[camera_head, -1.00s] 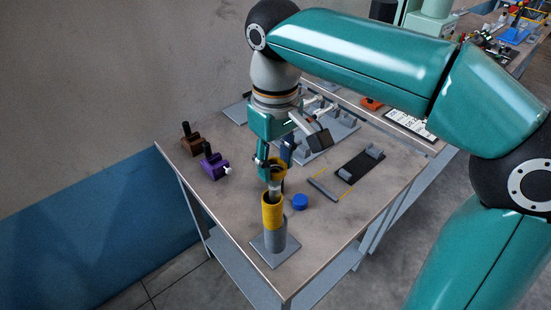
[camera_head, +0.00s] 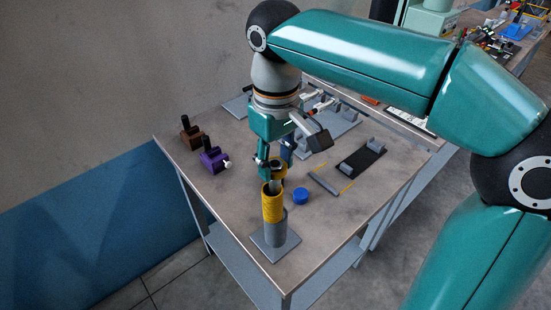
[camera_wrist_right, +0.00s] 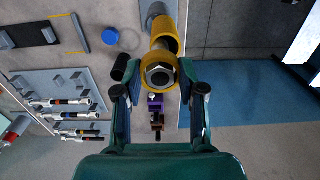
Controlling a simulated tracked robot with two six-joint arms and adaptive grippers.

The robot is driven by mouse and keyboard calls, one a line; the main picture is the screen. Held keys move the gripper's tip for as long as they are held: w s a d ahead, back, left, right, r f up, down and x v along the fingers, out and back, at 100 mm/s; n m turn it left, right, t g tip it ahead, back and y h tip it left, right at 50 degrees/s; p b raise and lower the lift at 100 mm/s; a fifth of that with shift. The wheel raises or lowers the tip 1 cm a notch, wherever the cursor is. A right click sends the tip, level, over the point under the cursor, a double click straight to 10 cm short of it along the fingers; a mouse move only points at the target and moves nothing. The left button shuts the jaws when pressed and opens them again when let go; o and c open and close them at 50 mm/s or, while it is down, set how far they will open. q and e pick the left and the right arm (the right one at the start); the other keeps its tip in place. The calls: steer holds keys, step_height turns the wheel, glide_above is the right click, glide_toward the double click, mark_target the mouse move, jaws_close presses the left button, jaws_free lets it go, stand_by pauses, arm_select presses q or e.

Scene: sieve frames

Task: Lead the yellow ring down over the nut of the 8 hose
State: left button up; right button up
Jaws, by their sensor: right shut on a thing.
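My right gripper (camera_head: 270,166) points down and is shut on the yellow ring (camera_head: 281,170). In the right wrist view the yellow ring (camera_wrist_right: 157,62) sits between the two fingertips (camera_wrist_right: 160,72). A silver hex nut (camera_wrist_right: 159,76) shows inside the ring's opening. How deep the nut sits in the ring is unclear. In the head view the ring is just above a yellow sleeve (camera_head: 273,208) on an upright grey post (camera_head: 273,237). The sleeve (camera_wrist_right: 166,30) also shows behind the ring in the wrist view. No 8 mark is readable. My left gripper is out of view.
A blue cap (camera_head: 300,196) lies right of the post. Purple (camera_head: 213,158) and brown (camera_head: 191,137) blocks stand at the left table edge. A black plate (camera_head: 361,163) lies to the right. Grey racks with tools (camera_wrist_right: 55,105) are farther back.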

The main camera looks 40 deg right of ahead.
steer(key=o, duration=0.8)
steer(key=shift+r, duration=0.1)
steer(key=shift+r, duration=5.85)
